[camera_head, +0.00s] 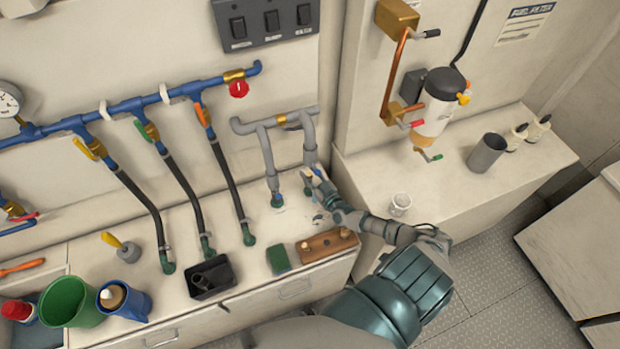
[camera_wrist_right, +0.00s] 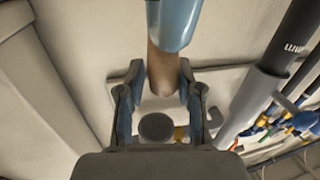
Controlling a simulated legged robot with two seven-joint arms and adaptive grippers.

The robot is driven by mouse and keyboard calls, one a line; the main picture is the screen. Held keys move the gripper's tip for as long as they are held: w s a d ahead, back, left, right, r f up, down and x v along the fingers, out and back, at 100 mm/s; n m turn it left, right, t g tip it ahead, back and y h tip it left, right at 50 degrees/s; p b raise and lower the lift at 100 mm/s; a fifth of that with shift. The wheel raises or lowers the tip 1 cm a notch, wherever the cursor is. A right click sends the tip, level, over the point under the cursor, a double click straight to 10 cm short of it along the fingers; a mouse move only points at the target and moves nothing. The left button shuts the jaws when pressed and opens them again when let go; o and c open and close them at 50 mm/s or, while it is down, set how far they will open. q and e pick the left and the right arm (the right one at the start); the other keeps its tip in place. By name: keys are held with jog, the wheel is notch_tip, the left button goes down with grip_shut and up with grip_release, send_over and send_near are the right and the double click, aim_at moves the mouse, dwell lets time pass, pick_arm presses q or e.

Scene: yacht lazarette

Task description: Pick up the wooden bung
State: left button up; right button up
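My right gripper (camera_head: 314,182) reaches in beside the lower grey pipes above the counter. In the right wrist view my right gripper (camera_wrist_right: 160,85) has its fingers spread. A tan, wood-like piece with a rounded end (camera_wrist_right: 162,75) shows between the fingertips, under a light blue part. There is a gap on its left, and I cannot tell whether the right finger touches it. I cannot tell whether this is the wooden bung; in the head view the arm and gripper cover that spot. A wooden block with knobs (camera_head: 327,246) lies on the counter nearby. My left gripper is out of view.
Grey pipes (camera_head: 268,150) and black hoses (camera_head: 230,180) rise from the counter. A green sponge (camera_head: 278,260), a black tray (camera_head: 209,277), a blue jug (camera_head: 135,306) with a tan round thing inside and a green bucket (camera_head: 68,302) stand along it. A grey cup (camera_head: 486,152) is right.

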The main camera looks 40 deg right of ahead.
jog(key=shift+c, duration=1.3)
jog(key=shift+a, duration=0.1)
grip_shut()
jog(key=shift+a+r, duration=0.1)
jog(key=shift+a, duration=0.05)
jog(key=shift+r, duration=0.35)
jog(key=r+p, duration=0.1)
jog(key=r, duration=0.2)
jog(key=shift+s+p, duration=0.3)
jog(key=shift+p, duration=0.1)
jog(key=s+a+r+p, duration=0.1)
jog(key=s+a, duration=0.6)
jog(key=s, duration=0.6)
jog(key=shift+m, duration=0.5)
jog(key=shift+w+d+f+b, duration=0.5)
jog(key=shift+w+d+b, duration=0.85)
jog(key=shift+w, duration=0.95)
jog(key=shift+w+d+f+b, duration=0.45)
jog(key=shift+w+d+b, duration=0.9)
jog(key=shift+w, duration=0.95)
jog(key=shift+w+d+f+b, duration=0.5)
jog(key=shift+w+d+b, duration=0.85)
jog(key=shift+w, duration=0.95)
